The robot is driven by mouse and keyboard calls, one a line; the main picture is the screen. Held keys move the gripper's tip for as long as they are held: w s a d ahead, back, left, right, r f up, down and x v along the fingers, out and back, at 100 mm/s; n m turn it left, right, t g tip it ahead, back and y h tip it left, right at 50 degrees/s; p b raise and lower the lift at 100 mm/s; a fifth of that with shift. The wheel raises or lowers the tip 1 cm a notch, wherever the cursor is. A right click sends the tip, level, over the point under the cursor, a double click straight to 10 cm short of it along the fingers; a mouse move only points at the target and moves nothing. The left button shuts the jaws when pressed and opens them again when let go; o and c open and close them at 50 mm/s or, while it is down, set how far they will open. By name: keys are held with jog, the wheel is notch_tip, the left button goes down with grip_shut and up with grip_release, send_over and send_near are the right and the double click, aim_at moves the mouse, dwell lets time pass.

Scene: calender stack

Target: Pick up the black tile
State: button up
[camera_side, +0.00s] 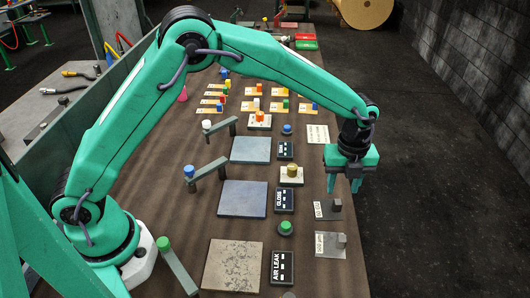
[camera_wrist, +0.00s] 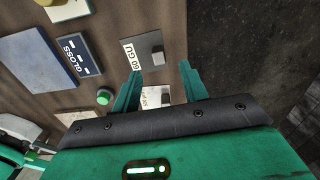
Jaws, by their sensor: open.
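Several black tiles with white markings lie flat in a column on the brown table. One reads GLOSS (camera_side: 284,200), one reads AIR LEAK (camera_side: 281,268), and a smaller-looking one (camera_side: 285,150) lies farther back. I cannot tell which one the task means. The GLOSS tile also shows at the left of the wrist view (camera_wrist: 78,57). My gripper (camera_side: 343,188) is open and empty, above the table's right edge, to the right of the black tiles. In the wrist view, its fingers (camera_wrist: 160,72) stand apart, with a grey plate and its block showing beyond them.
Grey plates with labels and small grey blocks, one marked 60 GU (camera_side: 328,209), lie near my gripper. Large square sheets (camera_side: 243,198) lie left of the black tiles. A green knob (camera_side: 286,227) stands between GLOSS and AIR LEAK. Dark floor lies beyond the right edge.

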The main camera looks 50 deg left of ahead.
aim_at(338, 202)
jog(key=shift+f, duration=0.15)
jog(key=shift+s+f, duration=0.1)
jog(key=shift+f, duration=2.4)
jog(key=shift+c, duration=0.4)
grip_shut()
